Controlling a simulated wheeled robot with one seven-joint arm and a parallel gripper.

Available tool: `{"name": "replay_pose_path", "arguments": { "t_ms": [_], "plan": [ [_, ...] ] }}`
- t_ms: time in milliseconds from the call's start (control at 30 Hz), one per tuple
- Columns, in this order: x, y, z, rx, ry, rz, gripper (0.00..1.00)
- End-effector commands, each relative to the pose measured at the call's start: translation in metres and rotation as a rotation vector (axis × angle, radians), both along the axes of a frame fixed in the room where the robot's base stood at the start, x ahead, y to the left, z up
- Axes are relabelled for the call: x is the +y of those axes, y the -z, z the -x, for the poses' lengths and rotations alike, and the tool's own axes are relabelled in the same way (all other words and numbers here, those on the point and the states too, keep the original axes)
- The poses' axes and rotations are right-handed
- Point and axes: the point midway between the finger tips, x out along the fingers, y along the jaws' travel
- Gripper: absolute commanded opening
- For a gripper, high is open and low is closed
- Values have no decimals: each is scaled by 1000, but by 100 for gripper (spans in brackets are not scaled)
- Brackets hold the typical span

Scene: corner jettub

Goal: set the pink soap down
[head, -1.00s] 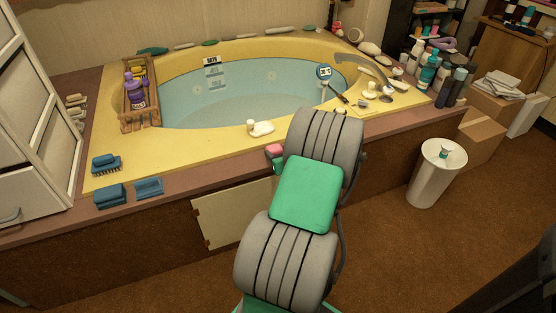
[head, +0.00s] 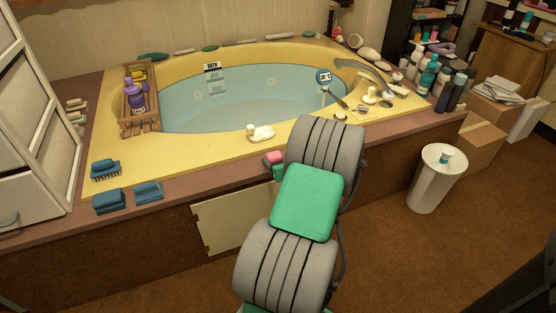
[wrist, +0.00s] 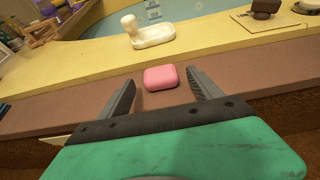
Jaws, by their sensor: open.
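The pink soap (wrist: 161,78) rests on the brown tub ledge (wrist: 70,105), near the yellow rim, in the wrist view. My gripper (wrist: 160,88) is open, with one finger on each side of the soap and a visible gap to both. In the head view the soap (head: 274,157) shows just left of my arm, which hides most of the gripper.
A white soap dish with a small brush (wrist: 153,36) stands on the yellow rim beyond the soap. Blue sponges (head: 128,195) and a blue brush (head: 105,169) lie to the left. The ledge between them and the soap is clear.

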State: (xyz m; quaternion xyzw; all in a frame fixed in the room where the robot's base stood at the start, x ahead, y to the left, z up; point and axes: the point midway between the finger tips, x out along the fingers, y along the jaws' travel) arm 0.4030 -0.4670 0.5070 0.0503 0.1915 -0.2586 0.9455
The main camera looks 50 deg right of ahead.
Motion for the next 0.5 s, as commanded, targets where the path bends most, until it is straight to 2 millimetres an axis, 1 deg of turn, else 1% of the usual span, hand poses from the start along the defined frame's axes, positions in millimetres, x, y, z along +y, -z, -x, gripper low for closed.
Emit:
{"name": "replay_pose_path", "arguments": {
  "t_ms": [167,300,400,500],
  "plan": [
    [16,-19,32,1,7,-3,74],
    [34,-33,62,1,8,-6,74],
    [45,-40,79,1,7,-4,74],
    [51,-44,89,1,5,-3,74]
  ]
}}
